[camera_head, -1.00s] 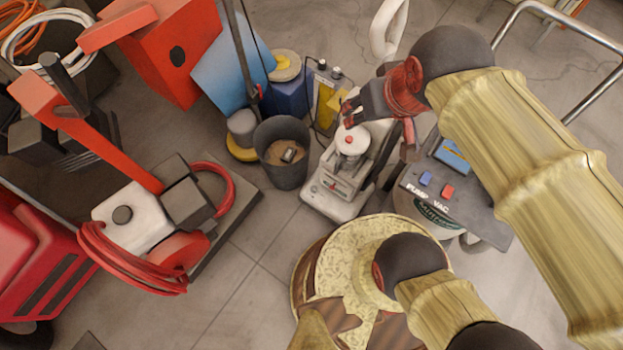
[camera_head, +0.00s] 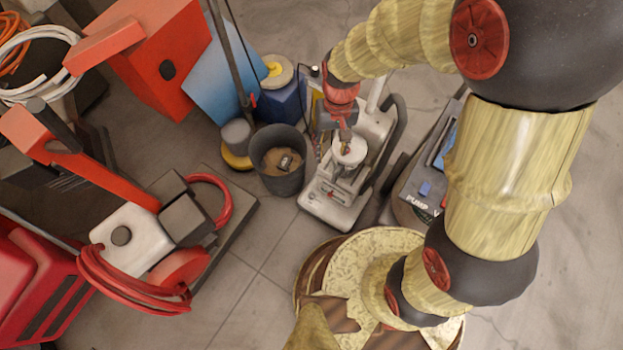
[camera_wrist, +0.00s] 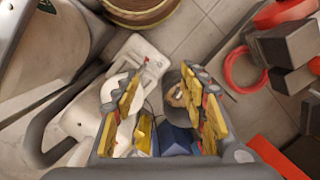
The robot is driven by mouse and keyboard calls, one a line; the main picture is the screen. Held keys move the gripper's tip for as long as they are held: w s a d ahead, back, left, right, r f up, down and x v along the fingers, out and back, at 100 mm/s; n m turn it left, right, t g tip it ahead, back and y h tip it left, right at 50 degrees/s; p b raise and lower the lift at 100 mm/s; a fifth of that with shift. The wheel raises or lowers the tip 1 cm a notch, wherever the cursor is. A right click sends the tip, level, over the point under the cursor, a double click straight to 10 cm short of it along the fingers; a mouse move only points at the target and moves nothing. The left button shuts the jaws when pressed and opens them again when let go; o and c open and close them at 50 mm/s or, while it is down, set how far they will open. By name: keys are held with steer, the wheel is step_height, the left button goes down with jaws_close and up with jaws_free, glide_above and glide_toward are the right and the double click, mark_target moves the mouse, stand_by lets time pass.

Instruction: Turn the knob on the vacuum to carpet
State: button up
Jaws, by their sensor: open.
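The vacuum (camera_head: 338,200) is a pale upright machine with a white round top part; a small red and white label marks its base. It stands on the floor at the middle of the head view. Its base also shows in the wrist view (camera_wrist: 140,60). My gripper (camera_head: 346,147) is over the white round part, close to it; contact cannot be told. The red knob seen there earlier is hidden behind my gripper, and its setting cannot be read. In the wrist view my gripper (camera_wrist: 160,100) is open, its yellow-padded fingers apart, with no knob clearly between them.
A dark bucket (camera_head: 284,182) stands just left of the vacuum. A grey machine marked PUMP (camera_head: 405,190) is close on its right. A red-hosed machine (camera_head: 135,243) is farther left. Bare floor (camera_head: 262,240) shows in front of the bucket.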

steer(key=w+a+f, duration=0.1)
steer(key=a+f, duration=0.2)
steer(key=f, duration=0.3)
steer(key=w+a+f+m, duration=0.1)
steer(key=a+f, duration=0.2)
steer(key=f, duration=0.4)
steer(key=w+a+f, duration=0.1)
steer(key=a+f, duration=0.2)
steer(key=f, duration=0.3)
steer(key=m+t+h+p, duration=0.2)
steer(key=m+t, duration=0.3)
steer(key=t, duration=0.1)
glide_toward(312, 195)
steer(key=b+x, duration=0.1)
steer(key=x, duration=0.1)
steer(key=b+x, duration=0.1)
steer(key=x, duration=0.2)
steer(key=b+x, duration=0.1)
steer(key=x, duration=0.1)
steer(key=shift+s+f, duration=0.15)
steer(key=shift+f, duration=0.25)
steer(key=shift+w+f+b, duration=0.25)
steer(key=shift+f+b, duration=0.1)
steer(key=shift+d, duration=0.1)
steer(key=shift+c, duration=0.4)
